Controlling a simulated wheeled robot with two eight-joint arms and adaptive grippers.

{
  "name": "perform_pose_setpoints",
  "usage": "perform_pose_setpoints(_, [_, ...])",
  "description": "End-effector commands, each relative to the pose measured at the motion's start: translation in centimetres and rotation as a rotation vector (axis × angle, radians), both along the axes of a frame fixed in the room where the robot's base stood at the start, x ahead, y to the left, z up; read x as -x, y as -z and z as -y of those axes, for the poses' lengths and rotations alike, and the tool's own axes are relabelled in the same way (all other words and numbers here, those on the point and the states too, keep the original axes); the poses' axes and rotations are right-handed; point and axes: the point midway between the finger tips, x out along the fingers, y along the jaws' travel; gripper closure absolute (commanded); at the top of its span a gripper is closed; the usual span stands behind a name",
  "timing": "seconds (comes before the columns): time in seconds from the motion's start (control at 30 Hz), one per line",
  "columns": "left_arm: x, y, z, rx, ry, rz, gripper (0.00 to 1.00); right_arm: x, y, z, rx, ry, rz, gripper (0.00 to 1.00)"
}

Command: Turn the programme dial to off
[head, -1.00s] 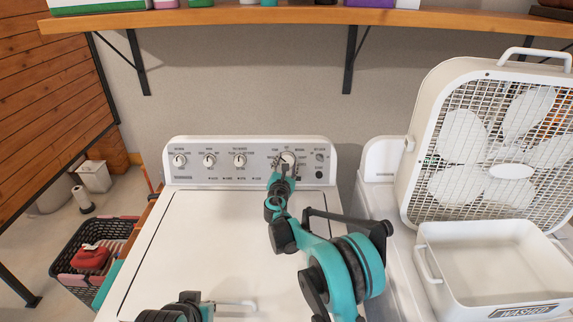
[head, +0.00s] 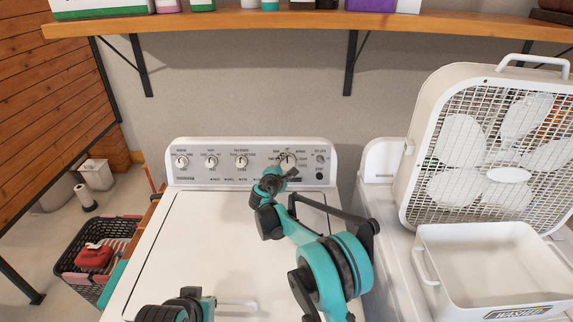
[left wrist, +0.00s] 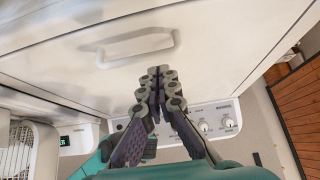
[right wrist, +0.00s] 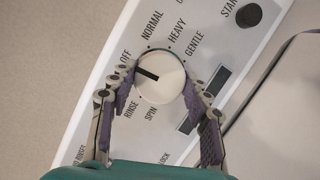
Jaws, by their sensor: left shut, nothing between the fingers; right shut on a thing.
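The programme dial (head: 288,161) is the large white knob at the right of the washer's control panel. In the right wrist view the dial (right wrist: 166,88) has a black pointer directed left, close to the OFF label and above RINSE. My right gripper (head: 289,174) is shut on the dial, with a finger on each side; it also shows in the right wrist view (right wrist: 158,73). My left gripper is shut and empty over the washer lid; its fingers show in the left wrist view (left wrist: 160,76), and in the head view only its arm end shows at the bottom.
Three smaller knobs (head: 211,162) sit left on the panel. The white lid (head: 215,230) has a handle near its front. A box fan (head: 490,150) and white tub (head: 490,262) stand on the machine at right. A wooden shelf (head: 250,20) runs above.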

Motion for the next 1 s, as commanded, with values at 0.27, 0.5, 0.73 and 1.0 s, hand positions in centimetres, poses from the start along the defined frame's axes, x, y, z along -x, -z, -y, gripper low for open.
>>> perform_pose_setpoints(0.27, [0.00, -0.26, 0.00, 0.000, 0.000, 0.000, 1.00, 0.01, 0.02, 0.01, -0.062, 0.020, -0.001, 0.81])
perform_pose_setpoints(0.5, [0.00, -0.26, 0.00, 0.000, 0.000, 0.000, 1.00, 0.01, 0.05, 0.01, -0.071, 0.023, -0.001, 0.81])
perform_pose_setpoints(0.73, [0.00, -0.26, 0.00, 0.000, 0.000, 0.000, 1.00, 0.01, 0.04, 0.02, -0.070, 0.023, 0.000, 0.44])
perform_pose_setpoints(1.0, [0.00, -0.26, 0.00, 0.000, 0.000, 0.000, 1.00, 0.00, 0.01, 0.00, -0.069, 0.023, -0.001, 0.31])
